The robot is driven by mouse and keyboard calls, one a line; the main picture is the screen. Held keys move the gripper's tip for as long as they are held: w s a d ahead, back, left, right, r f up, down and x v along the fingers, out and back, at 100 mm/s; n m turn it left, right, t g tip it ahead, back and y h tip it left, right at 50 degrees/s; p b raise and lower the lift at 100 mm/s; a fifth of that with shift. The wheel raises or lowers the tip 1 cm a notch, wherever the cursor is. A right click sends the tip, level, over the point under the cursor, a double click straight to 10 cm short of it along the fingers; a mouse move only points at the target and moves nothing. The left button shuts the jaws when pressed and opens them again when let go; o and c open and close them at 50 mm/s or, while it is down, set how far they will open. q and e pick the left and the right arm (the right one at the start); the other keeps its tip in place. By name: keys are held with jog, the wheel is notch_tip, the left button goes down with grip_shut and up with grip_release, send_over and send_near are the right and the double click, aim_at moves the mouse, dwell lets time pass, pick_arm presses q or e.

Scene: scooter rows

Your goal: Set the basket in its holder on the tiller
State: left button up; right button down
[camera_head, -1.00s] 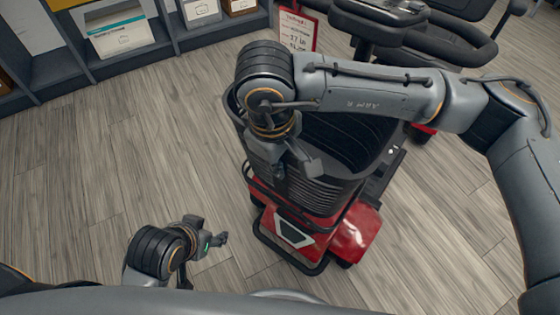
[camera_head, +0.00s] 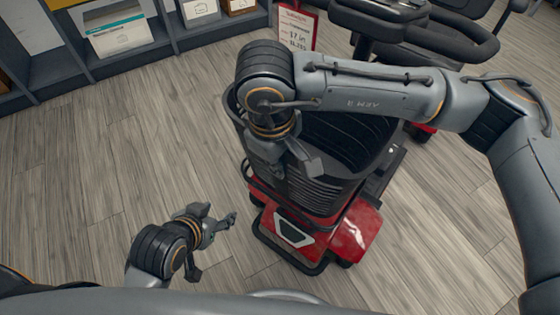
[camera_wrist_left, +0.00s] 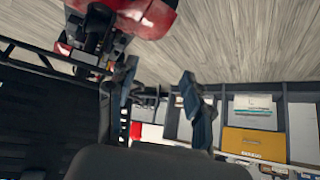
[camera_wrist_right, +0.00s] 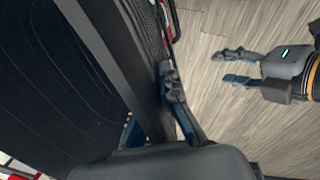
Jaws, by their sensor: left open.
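The basket (camera_head: 318,190) is a large dark ribbed bin, upright over the front of a red scooter (camera_head: 352,232). Its wall also fills much of the right wrist view (camera_wrist_right: 50,85). My right gripper (camera_head: 300,165) is at the basket's near rim, its fingers on both sides of the wall and shut on it. My left gripper (camera_head: 222,218) is open and empty, low and left of the basket, apart from it. It also shows in the right wrist view (camera_wrist_right: 232,66). The holder is not visible, and I cannot tell whether the basket touches it.
Dark shelves (camera_head: 62,75) with white boxes (camera_head: 118,30) stand at the back left. A red-edged price sign (camera_head: 296,28) stands behind the basket. Black scooter controls or seat parts (camera_head: 375,12) are at the top right. The wood floor (camera_head: 110,165) at left is clear.

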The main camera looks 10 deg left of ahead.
pick_arm(q)
jog(key=shift+w+d+r+t+h+b, duration=0.25)
jog(key=shift+w+r+t, duration=0.35)
jog(key=shift+w, duration=0.3)
jog(key=shift+w+d+r+t+h+b, duration=0.1)
jog(key=shift+w+d+r+t, duration=0.25)
jog(key=shift+w+r+t, duration=0.4)
pick_arm(e)
jog(key=shift+f, duration=0.25)
pick_arm(q)
jog(key=shift+w+g, duration=0.1)
jog(key=shift+g, duration=0.15)
pick_arm(e)
jog(key=shift+w, duration=0.1)
pick_arm(q)
jog(key=shift+f, duration=0.1)
pick_arm(e)
jog(key=c, duration=1.4)
grip_release()
jog(key=shift+c, duration=0.2)
pick_arm(q)
jog(key=shift+f, duration=0.1)
jog(key=shift+s, duration=0.2)
pick_arm(e)
jog(key=shift+f, duration=0.1)
